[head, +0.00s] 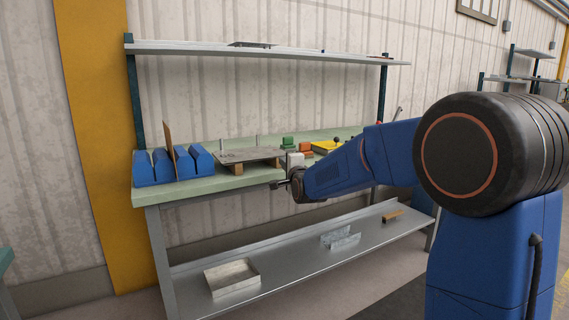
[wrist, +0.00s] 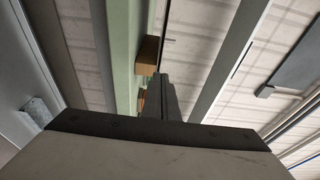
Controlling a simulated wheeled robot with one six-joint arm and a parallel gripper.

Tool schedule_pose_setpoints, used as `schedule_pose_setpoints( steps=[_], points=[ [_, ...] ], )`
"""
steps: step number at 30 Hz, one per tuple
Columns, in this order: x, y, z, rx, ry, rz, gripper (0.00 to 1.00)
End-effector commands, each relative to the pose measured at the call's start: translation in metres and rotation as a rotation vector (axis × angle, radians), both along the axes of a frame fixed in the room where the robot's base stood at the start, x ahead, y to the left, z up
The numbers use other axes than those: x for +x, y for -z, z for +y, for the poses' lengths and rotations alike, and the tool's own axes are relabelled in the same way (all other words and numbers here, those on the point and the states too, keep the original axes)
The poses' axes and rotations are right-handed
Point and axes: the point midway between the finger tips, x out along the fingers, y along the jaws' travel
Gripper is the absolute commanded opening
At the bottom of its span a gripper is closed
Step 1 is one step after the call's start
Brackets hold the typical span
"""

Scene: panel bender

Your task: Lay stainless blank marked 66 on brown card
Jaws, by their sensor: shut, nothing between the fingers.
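A flat grey metal sheet (head: 236,155) lies on wooden blocks (head: 238,169) on the bench; no 66 is readable on it, so I cannot tell if it is the task's blank. A thin brown sheet (head: 168,140), perhaps the brown card, stands upright among the blue blocks (head: 145,170) at the bench's left end. My gripper (head: 275,185) is shut and empty, just in front of the bench's front edge, right of the sheet and apart from it. In the wrist view my gripper (wrist: 160,92) points towards a wooden block (wrist: 148,54) at the green bench edge.
Green, orange and yellow items (head: 322,146) crowd the bench behind my arm. The upper shelf (head: 300,57) carries another flat grey piece (head: 252,44). The lower shelf (head: 285,267) holds a metal tray (head: 232,289), a bent metal piece (head: 341,239) and a brown block (head: 393,216).

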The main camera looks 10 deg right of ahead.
Motion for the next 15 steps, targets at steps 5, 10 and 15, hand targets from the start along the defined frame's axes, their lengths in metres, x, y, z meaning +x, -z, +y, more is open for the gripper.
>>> schedule_pose_setpoints(
  steps=[5, 10, 15],
  points=[
    [-0.024, 0.000, -0.002, 0.000, 0.000, 0.001, 0.00],
    [-0.050, 0.000, -0.004, 0.000, -0.001, 0.000, 0.00],
    [-0.073, 0.000, -0.007, -0.001, -0.001, 0.000, 0.00]
  ],
)
